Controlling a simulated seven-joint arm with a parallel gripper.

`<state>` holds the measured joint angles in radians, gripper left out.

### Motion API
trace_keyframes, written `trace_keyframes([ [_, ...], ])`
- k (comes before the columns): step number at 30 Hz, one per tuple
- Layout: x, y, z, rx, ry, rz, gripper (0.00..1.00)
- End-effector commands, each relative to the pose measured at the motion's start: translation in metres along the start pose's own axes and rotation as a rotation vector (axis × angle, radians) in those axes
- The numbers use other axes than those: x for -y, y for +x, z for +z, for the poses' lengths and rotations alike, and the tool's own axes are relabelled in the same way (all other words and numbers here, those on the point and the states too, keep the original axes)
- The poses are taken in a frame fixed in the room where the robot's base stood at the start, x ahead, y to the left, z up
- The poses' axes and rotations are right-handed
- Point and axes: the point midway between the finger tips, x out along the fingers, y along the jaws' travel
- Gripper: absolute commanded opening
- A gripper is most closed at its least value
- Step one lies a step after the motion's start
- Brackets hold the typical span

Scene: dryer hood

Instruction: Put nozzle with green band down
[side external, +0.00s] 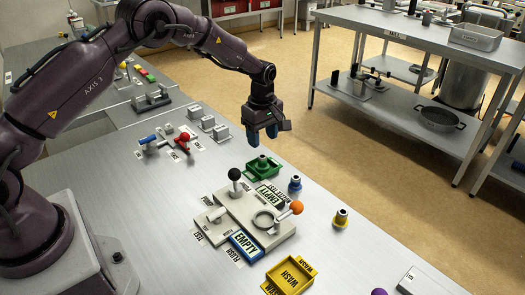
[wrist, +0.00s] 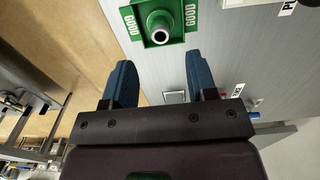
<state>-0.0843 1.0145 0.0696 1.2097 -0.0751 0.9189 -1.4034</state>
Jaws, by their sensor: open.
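The nozzle with green band (side external: 262,161) stands upright in the green tray (side external: 252,173) on the metal table. In the wrist view, the nozzle (wrist: 160,32) shows its round grey open end, and the green tray (wrist: 130,18) carries GOOD labels on both sides. My gripper (side external: 263,136) is above and slightly behind the tray, its blue fingers apart and empty. In the wrist view, my gripper (wrist: 162,75) has a clear gap between its fingers, and the nozzle lies beyond the fingertips, apart from them.
A grey fixture (side external: 240,208) has a black-knobbed lever (side external: 234,175) and an orange-knobbed lever (side external: 296,208). A yellow WASH tray (side external: 290,278) sits at the front.

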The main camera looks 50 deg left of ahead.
Motion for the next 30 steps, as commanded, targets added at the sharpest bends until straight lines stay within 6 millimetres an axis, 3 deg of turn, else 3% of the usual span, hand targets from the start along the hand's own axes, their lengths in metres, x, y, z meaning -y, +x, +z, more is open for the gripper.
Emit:
trace_keyframes([
  [6, 0.0, -0.036, 0.0, 0.0, -0.001, 0.001, 0.53],
  [17, 0.002, -0.057, 0.001, 0.001, 0.022, 0.009, 0.53],
  [20, 0.01, -0.086, 0.005, 0.0, 0.097, 0.039, 0.53],
  [23, 0.028, -0.13, 0.013, -0.005, 0.229, 0.086, 0.53],
  [27, 0.07, -0.19, 0.025, -0.027, 0.456, 0.157, 0.53],
  [30, 0.106, -0.224, 0.033, -0.055, 0.619, 0.205, 0.53],
])
